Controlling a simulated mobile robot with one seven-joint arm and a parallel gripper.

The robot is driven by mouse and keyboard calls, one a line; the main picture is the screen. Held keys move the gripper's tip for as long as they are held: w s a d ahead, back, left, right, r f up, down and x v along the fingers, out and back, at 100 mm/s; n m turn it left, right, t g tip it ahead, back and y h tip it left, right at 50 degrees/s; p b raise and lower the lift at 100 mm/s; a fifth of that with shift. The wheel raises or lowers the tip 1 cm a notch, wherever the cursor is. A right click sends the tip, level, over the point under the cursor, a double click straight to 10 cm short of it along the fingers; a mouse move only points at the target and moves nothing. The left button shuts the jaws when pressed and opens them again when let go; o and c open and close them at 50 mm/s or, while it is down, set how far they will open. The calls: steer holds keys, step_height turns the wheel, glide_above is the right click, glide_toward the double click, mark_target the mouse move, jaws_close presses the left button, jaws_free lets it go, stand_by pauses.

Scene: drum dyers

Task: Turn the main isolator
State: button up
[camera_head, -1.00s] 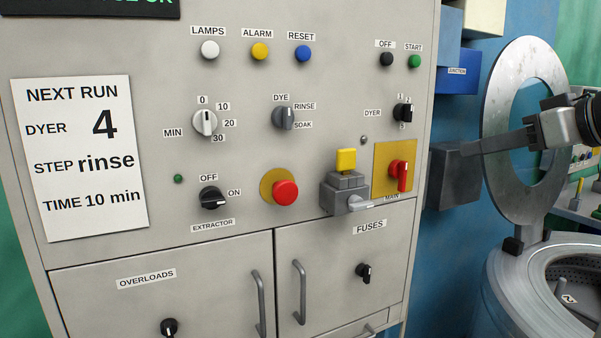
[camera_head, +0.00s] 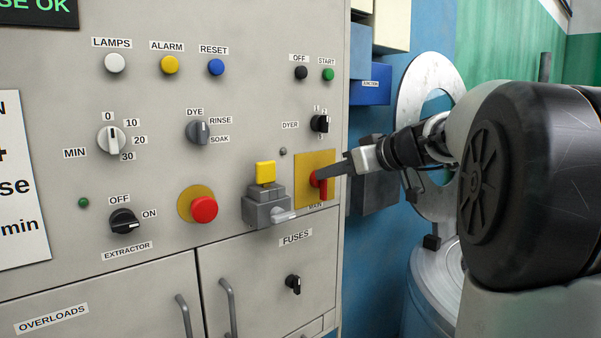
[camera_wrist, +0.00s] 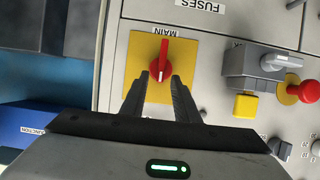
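The main isolator is a red rotary handle (camera_head: 322,184) on a yellow plate (camera_head: 331,160), labelled MAIN, at the right edge of the grey panel. In the wrist view the red handle (camera_wrist: 162,58) points along the picture's vertical, on its yellow plate (camera_wrist: 135,60). My gripper (camera_head: 324,174) reaches in from the right at the handle. In the wrist view my gripper (camera_wrist: 159,78) has its two fingers apart, one on each side of the handle's near end. A gap seems to show between fingers and handle; contact is not clear.
Left of the isolator are a grey lever block with a yellow top (camera_head: 266,203) and a red push button (camera_head: 204,209). The small DYER selector (camera_head: 320,123) sits just above. The FUSES door (camera_head: 270,270) is below. A blue junction box (camera_head: 370,85) stands behind, right of the panel.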

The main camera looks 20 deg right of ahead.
steer(key=shift+w+a+f, duration=0.15)
steer(key=shift+w, duration=0.2)
steer(key=shift+c, duration=0.4)
jaws_close()
steer(key=shift+w+d+f+m+t+y+p, duration=0.15)
steer(key=shift+d+f+m+y+p, duration=0.3)
steer(key=shift+m+y, duration=1.3)
steer(key=shift+w+d+f+m+t+y+p, duration=0.15)
steer(key=shift+d+f+m+y+p, duration=0.4)
steer(key=shift+m, duration=2.15)
steer(key=shift+w+d+f+m+y+p, duration=0.25)
steer(key=shift+m+y, duration=1.15)
steer(key=shift+m, duration=0.85)
steer(key=shift+s, duration=0.1)
